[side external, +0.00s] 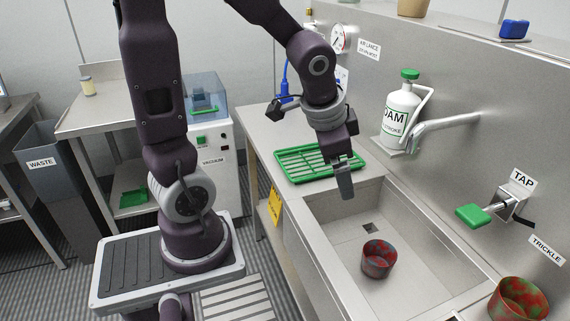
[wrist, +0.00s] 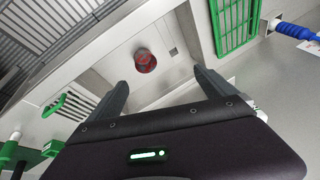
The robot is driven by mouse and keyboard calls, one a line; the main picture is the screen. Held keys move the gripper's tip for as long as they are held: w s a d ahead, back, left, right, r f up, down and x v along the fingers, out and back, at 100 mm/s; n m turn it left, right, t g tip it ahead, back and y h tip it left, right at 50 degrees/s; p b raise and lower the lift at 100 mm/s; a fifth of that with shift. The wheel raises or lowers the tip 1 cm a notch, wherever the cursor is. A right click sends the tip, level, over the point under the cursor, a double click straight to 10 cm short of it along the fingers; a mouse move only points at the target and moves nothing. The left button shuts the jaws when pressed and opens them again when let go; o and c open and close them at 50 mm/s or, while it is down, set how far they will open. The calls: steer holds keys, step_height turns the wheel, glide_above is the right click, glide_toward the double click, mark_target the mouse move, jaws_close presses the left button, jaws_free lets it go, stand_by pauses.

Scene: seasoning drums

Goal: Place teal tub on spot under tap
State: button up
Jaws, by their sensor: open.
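A round tub (side external: 378,262) stands upright on the floor of the steel sink (side external: 335,232). Its outside is dark grey-teal with red stains, and its inside is reddish. It also shows in the wrist view (wrist: 146,61), beyond the fingers. A second tub (side external: 519,299), blotched red and green, is at the lower right, partly cut off by the frame. A metal spout (side external: 445,125) and a green lever (side external: 473,215) by the TAP label are on the right wall. My gripper (side external: 345,190) is open and empty above the sink's far end, apart from both tubs; its spread fingers show in the wrist view (wrist: 162,88).
A green rack (side external: 305,162) lies on the counter behind the sink. A white foam bottle (side external: 397,115) stands on a small wall shelf near the spout. The sink rim surrounds the tub, and the basin around it is otherwise clear.

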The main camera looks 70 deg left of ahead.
steer(key=s+d+r+n, duration=0.1)
steer(key=s+d+r, duration=0.1)
steer(key=s, duration=0.2)
steer(key=s+d+r+n+t+h, duration=0.1)
steer(key=s+d+r, duration=0.1)
steer(key=s, duration=0.3)
steer(key=s+d+r+n, duration=0.1)
steer(key=s+d+r, duration=0.1)
steer(key=s, duration=0.3)
steer(key=shift+r+h, duration=0.4)
steer(key=shift+r, duration=0.3)
